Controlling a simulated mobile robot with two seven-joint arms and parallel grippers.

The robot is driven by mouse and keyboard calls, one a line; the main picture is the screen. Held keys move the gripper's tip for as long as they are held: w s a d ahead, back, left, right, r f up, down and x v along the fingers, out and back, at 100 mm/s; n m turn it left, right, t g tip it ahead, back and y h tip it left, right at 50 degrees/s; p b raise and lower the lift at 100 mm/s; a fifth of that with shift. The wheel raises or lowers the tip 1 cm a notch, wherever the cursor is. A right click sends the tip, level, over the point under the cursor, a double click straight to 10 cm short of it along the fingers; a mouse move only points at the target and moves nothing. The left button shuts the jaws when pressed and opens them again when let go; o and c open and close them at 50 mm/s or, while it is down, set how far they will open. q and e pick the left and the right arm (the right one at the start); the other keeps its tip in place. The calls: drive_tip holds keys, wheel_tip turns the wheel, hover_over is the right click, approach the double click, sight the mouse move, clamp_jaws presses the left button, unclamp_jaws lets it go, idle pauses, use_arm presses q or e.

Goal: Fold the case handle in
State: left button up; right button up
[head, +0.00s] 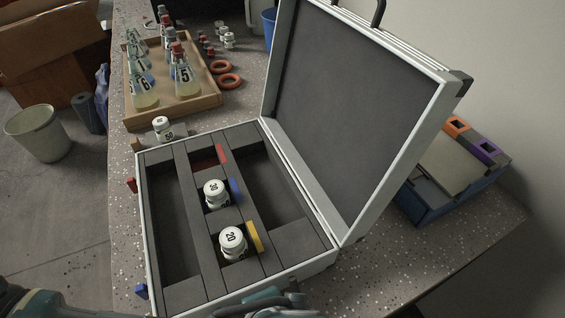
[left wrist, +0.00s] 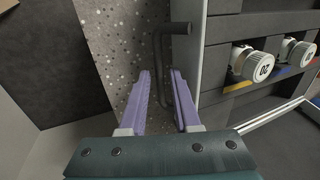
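The silver case (head: 147,225) lies open on the bench with its lid (head: 350,110) raised. In the left wrist view, the dark case handle (left wrist: 158,60) is a bent rod standing out from the case's front wall (left wrist: 205,60). My left gripper (left wrist: 160,72) has two purple fingers, spread apart, one on each side of the handle's long bar. I cannot tell whether either finger touches it. In the head view, teal parts of mine show at the bottom edge, but the fingers cannot be made out. My right gripper is not identifiable in either view.
The foam holds white jars marked 20 (head: 233,243) and 30 (head: 215,194), with red, blue and yellow pieces beside them. Another jar (head: 162,128) stands behind the case. A wooden tray (head: 205,108) of flasks is at the back left. A blue box (head: 425,208) stands right of the lid.

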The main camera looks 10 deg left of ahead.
use_arm(q)
drive_tip(key=shift+o, duration=0.8)
drive_tip(key=p+v, duration=0.4)
drive_tip(key=v, duration=0.6)
drive_tip(key=shift+p, duration=0.35)
drive_tip(key=shift+c, duration=0.4)
